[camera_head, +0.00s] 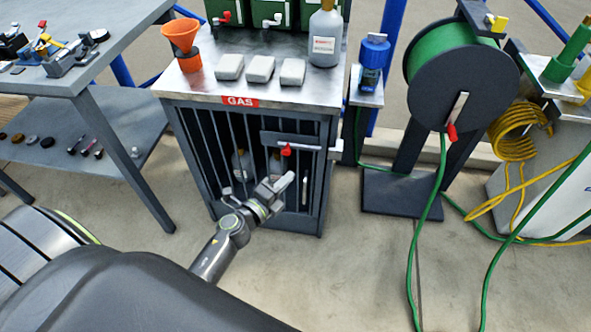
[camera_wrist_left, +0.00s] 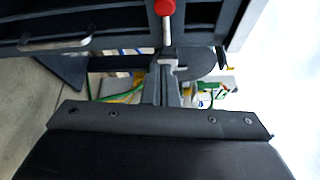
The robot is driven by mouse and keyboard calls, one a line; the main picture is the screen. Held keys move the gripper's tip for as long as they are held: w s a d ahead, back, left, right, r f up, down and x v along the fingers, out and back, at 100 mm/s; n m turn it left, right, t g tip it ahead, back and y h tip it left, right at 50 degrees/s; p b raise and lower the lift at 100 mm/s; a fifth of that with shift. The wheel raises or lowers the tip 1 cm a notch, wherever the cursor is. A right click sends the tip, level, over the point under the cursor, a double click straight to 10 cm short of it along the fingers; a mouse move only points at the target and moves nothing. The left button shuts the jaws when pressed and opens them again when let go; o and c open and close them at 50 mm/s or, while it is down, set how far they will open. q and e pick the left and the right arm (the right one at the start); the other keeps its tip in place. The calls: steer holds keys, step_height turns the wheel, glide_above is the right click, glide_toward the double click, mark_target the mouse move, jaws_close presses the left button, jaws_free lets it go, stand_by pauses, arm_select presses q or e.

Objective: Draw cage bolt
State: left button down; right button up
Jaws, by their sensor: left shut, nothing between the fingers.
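The gas cage (camera_head: 222,148) has dark vertical bars and a red GAS label under its metal top. Its bolt (camera_head: 310,140) is a dark horizontal bar high on the front, with a red knob (camera_head: 286,151) hanging from it. In the left wrist view the red knob (camera_wrist_left: 165,8) sits on a pale stem at the top edge. My left gripper (camera_head: 284,184) is in front of the cage, below the knob, shut and empty. In the left wrist view its fingers (camera_wrist_left: 166,68) point toward the stem; I cannot tell whether they touch it. My right gripper is not in view.
On the cage top stand an orange funnel (camera_head: 181,42), several grey blocks (camera_head: 260,69) and a grey bottle (camera_head: 325,38). A hose reel (camera_head: 462,85) stands to the right with green hose on the floor. A workbench (camera_head: 100,60) is at left. Floor before the cage is clear.

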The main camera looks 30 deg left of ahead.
arm_select(q)
steer(key=shift+v, duration=1.45)
